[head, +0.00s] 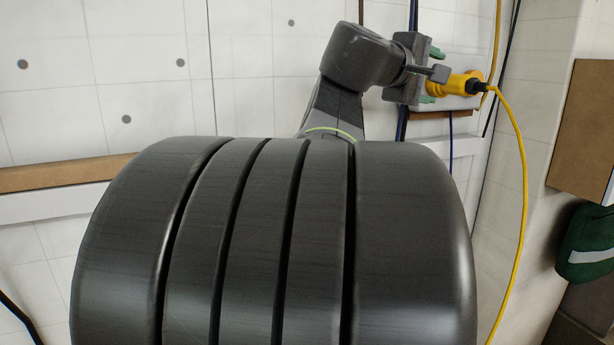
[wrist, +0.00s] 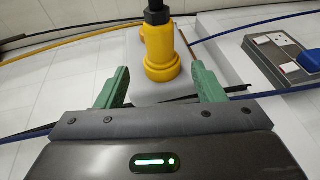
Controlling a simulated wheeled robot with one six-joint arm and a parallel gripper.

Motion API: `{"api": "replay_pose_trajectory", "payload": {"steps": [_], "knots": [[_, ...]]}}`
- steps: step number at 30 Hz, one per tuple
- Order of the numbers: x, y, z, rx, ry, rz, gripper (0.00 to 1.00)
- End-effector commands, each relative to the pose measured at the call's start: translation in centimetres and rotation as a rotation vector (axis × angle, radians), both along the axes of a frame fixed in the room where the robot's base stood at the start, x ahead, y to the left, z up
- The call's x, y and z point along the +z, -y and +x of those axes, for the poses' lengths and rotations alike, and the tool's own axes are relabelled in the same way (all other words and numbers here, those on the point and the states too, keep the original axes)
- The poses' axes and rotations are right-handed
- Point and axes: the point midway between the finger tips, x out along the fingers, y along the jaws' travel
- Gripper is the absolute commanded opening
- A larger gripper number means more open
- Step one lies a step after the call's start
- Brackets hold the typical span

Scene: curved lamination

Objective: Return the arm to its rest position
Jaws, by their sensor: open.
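My gripper (head: 433,75) is at the upper right of the head view, held up by the wall. Its two green fingers are spread apart. In the wrist view my gripper (wrist: 160,72) shows both green fingers, with a yellow connector (wrist: 162,65) in the gap ahead. Clear space shows between the connector and each finger. The yellow connector (head: 455,83) also shows in the head view, with a black end and a yellow cable hanging from it. My arm bends up to the gripper; its lower part is hidden behind the large dark ribbed shape in front.
A yellow cable (head: 524,190) hangs down the right side. A grey socket box (wrist: 282,55) with a blue plug (wrist: 310,61) is on the right in the wrist view. A wooden rail (head: 60,173) runs along the left wall. A brown board (head: 580,130) and green bag (head: 590,240) are at far right.

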Motion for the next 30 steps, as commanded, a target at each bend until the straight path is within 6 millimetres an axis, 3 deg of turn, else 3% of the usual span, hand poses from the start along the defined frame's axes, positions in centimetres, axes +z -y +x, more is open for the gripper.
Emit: {"api": "replay_pose_trajectory", "payload": {"steps": [6,12,30], "knots": [[-0.6,3.4,2.7,-0.004,-0.004,0.001,0.62],[-1.0,5.5,4.4,-0.003,-0.002,0.0,0.62],[-1.3,6.2,4.7,0.0,-0.001,0.001,0.62]]}}
